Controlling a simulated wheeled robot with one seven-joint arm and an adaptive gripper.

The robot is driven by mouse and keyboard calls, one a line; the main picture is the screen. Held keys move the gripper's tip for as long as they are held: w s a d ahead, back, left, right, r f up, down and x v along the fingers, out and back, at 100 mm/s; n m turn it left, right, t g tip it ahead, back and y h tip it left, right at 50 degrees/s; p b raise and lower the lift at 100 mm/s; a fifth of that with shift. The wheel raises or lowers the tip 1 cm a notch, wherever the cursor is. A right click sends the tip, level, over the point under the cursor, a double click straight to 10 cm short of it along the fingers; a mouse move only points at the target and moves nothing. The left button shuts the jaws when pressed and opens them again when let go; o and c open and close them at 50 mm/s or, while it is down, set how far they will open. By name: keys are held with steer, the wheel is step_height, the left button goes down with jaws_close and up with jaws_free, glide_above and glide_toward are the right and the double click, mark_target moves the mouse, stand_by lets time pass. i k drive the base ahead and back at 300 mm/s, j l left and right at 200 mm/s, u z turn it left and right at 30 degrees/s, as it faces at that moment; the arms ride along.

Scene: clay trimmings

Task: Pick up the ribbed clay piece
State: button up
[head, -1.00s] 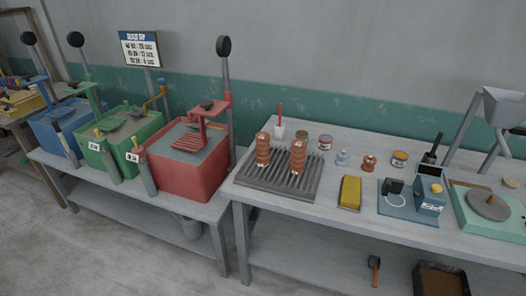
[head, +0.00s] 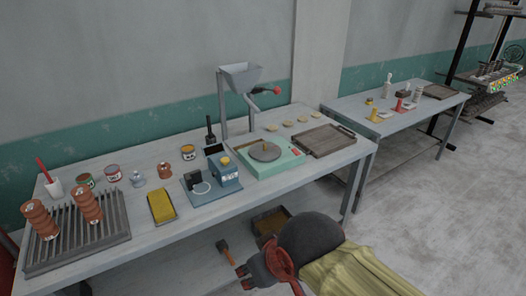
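I cannot tell which one the task means. My gripper (head: 244,277) is low at the bottom centre, in front of the bench and well right of both pieces. Its two small fingertips look apart, with nothing seen between them.
A yellow block (head: 162,207), a blue device (head: 226,177), a green wheel unit (head: 262,158) and an empty-looking tray (head: 325,140) share the bench (head: 190,232). A hopper (head: 239,76) rises at its back. Small jars stand behind the rack. A second table (head: 395,122) stands right.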

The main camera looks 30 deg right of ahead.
mark_target(33, 209)
steer(key=i+j+u, duration=0.15)
steer(key=u, duration=0.3)
steer(key=i+j+u, duration=0.15)
steer(key=u, duration=0.3)
steer(key=i+j+u, duration=0.1)
steer(key=u, duration=0.4)
steer(key=i+u, duration=0.15)
steer(key=i, duration=0.45)
steer(key=i+l+u, duration=0.1)
steer(key=i, duration=0.5)
